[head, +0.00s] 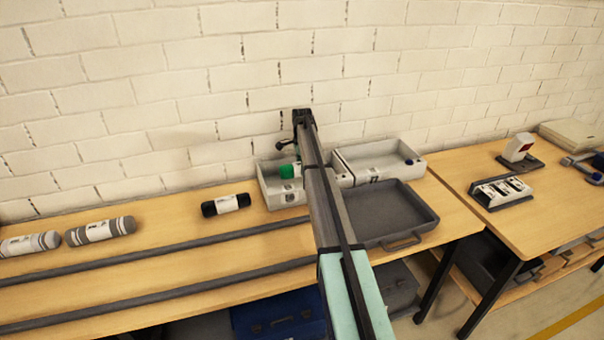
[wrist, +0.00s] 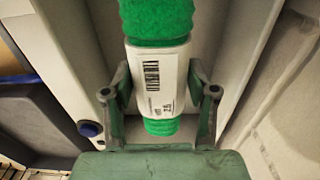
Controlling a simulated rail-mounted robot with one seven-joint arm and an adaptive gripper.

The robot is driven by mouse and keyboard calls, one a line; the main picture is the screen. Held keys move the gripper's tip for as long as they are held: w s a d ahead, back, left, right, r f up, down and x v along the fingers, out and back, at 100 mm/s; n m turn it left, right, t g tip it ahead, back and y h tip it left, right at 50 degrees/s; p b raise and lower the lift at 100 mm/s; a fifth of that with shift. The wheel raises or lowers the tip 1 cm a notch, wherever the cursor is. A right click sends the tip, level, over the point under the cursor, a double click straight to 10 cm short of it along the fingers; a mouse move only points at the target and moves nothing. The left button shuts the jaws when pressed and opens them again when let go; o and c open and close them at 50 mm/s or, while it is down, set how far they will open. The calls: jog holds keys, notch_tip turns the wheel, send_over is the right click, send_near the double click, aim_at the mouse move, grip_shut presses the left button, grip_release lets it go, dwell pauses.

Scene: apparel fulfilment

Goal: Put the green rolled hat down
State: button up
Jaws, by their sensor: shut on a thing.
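The green rolled hat, a fuzzy green roll with a white printed label band, lies between the two fingers of my gripper (wrist: 157,97) in the wrist view (wrist: 157,20). The fingers are shut on its label band, and green ends show on both sides. In the head view, the hat's green end (head: 286,171) shows at the left light grey bin (head: 266,190), beside my arm. My arm hides most of the gripper there. I cannot tell whether the hat touches the bin floor.
A second light grey bin (head: 350,157) stands to the right, with a dark grey tray (head: 425,206) in front. A black roll (head: 226,205) and two grey rolls (head: 101,230) lie on the wooden table (head: 165,211) at left. A brick wall stands behind.

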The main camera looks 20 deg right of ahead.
jog(key=shift+f+p, duration=0.55)
jog(key=shift+f, duration=1.6)
jog(key=shift+f, duration=0.15)
jog(key=o, duration=1.2)
notch_tip(320, 180, up, 12)
jog(key=b, duration=0.3)
jog(key=shift+b, duration=0.35)
